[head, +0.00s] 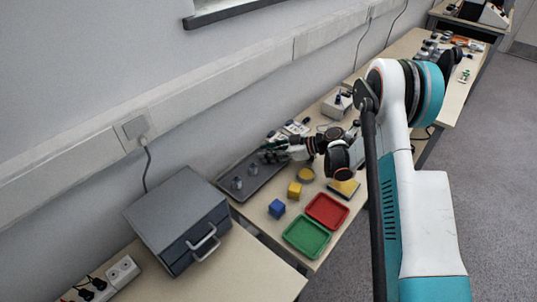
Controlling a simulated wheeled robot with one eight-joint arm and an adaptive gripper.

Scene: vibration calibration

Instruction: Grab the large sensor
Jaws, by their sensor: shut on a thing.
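The grey tray (262,177) lies on the table along the wall. Two small grey sensors stand on its near half, one sensor (237,183) nearer and another sensor (253,169) a little farther. My gripper (268,152) reaches in from the right over the far part of the tray. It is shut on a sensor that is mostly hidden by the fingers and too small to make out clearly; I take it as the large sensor. Whether that sensor touches the tray cannot be told.
A grey drawer box (180,217) stands nearer left. White devices (297,127) and a box (336,106) stand beyond the gripper.

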